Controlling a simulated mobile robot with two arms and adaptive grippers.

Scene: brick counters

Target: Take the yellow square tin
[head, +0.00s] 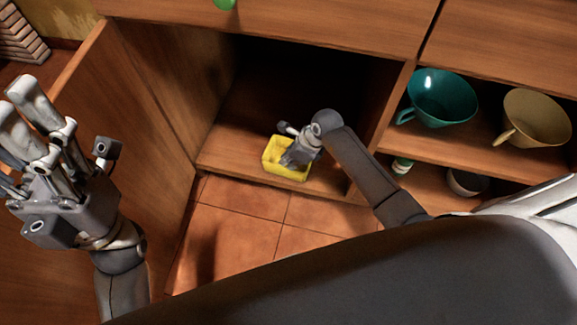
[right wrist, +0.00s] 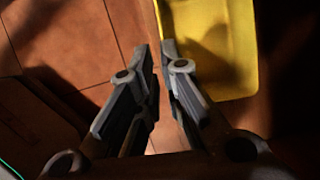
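The yellow square tin (head: 270,158) stands on the floor of the open lower cabinet, near its front edge. In the right wrist view the tin (right wrist: 210,50) fills the top right, its inside in shadow. My right gripper (head: 288,161) reaches down over the tin. In the right wrist view the fingers (right wrist: 160,60) are close together, with the tin's left wall running between the tips; they look shut on it. The exact contact is hard to see.
An open wooden door (head: 125,150) stands left of the cabinet. A divider (head: 385,125) bounds it on the right. Beyond are shelves with a teal cup (head: 442,98), a beige cup (head: 535,115) and a small bowl (head: 467,183). Tiled floor (head: 240,235) lies in front.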

